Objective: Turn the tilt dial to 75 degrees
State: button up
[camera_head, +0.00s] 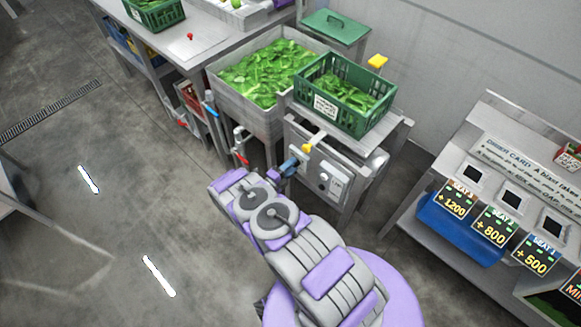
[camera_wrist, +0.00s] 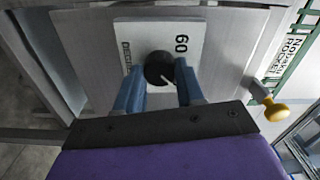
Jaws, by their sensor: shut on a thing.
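The tilt dial (camera_wrist: 159,69) is a round black knob with a white pointer line on a pale plate (camera_wrist: 190,32) marked "60" and partly hidden lettering. In the wrist view my gripper (camera_wrist: 160,80) has its two blue fingers shut on the dial, one on each side. The pointer slants toward the lower right in that view. In the head view my gripper (camera_head: 281,170) reaches the front of the metal stand's control panel (camera_head: 318,172), and the dial itself is hidden there.
A green crate of leaves (camera_head: 331,108) sits on the stand. A sink of greens (camera_head: 226,95) stands to its left. A yellow-knobbed handle (camera_wrist: 274,109) sticks out right of the dial. A shelf with price cards (camera_head: 430,215) stands at right.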

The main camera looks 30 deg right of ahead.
jog(key=shift+f, duration=0.15)
jog(key=o, duration=1)
jog(key=shift+o, duration=0.2)
jog(key=v, duration=1.7)
jog(key=shift+a, duration=0.3)
